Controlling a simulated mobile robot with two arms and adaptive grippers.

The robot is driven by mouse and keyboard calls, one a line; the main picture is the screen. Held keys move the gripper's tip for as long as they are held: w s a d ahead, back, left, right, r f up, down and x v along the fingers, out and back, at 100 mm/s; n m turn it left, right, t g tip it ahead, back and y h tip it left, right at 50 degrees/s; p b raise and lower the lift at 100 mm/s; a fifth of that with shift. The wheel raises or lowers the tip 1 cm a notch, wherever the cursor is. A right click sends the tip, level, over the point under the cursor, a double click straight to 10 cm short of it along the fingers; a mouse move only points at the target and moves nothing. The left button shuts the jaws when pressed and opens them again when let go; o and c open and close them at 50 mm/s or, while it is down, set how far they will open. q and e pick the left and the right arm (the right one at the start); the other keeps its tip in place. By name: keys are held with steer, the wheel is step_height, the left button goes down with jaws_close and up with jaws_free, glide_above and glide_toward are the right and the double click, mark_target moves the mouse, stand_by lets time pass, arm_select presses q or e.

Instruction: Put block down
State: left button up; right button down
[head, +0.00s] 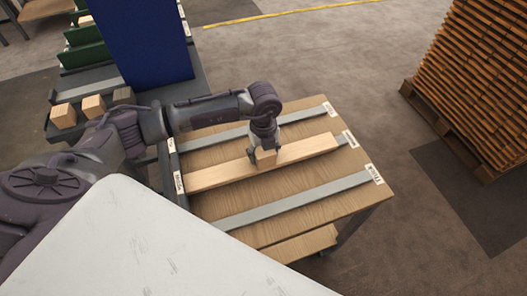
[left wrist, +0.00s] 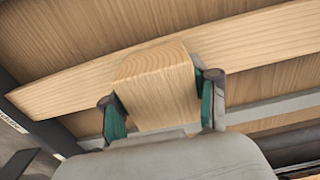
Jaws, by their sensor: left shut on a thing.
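My left gripper (head: 262,147) is shut on a light wooden block (head: 266,158) over the table. The block (left wrist: 158,85) also shows in the left wrist view, between the green-padded fingers of the gripper (left wrist: 162,110). A long pale wooden board (head: 222,173) lies along the middle of the table (head: 318,199). The board (left wrist: 70,86) passes behind the block in the left wrist view. The block is on or just above the board; I cannot tell whether they touch. My right gripper is not in view.
Grey labelled strips (head: 290,203) run across the table, with clear wood between them. Several more blocks (head: 93,105) sit on a rack at the left, beside a blue panel (head: 140,40). A tall stack of wooden pallets (head: 480,80) stands at the right.

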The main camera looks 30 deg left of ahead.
arm_select(q)
steer(key=shift+f, duration=0.2)
steer(key=o, duration=1.3)
steer(key=shift+r, duration=0.1)
steer(key=shift+r, duration=0.15)
step_height(320, 180, up, 12)
steer(key=shift+b, duration=0.85)
steer(key=shift+s, duration=0.1)
